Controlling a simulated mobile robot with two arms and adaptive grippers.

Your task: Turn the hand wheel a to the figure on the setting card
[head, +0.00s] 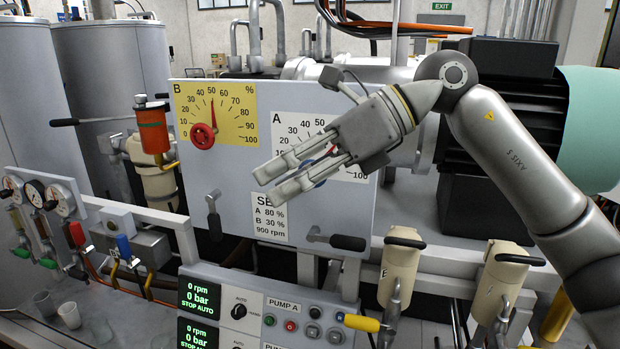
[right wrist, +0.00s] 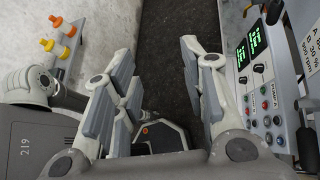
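Only a blue bit of hand wheel A (head: 321,183) shows; my right gripper covers the rest, and the pointer's reading cannot be told. The setting card (head: 270,226) below reads A 80 %, B 30 %, 900 rpm; its top is partly covered. My right gripper (head: 264,187) is in front of the panel with its two fingers apart and nothing between them. In the right wrist view its fingers (right wrist: 168,98) are also apart over dark floor. My left gripper is not in view.
Red hand wheel B (head: 202,136) sits on the yellow scale (head: 237,100), its pointer near 50. The pump console (head: 262,318) and cream-coloured valves (head: 400,272) stand below.

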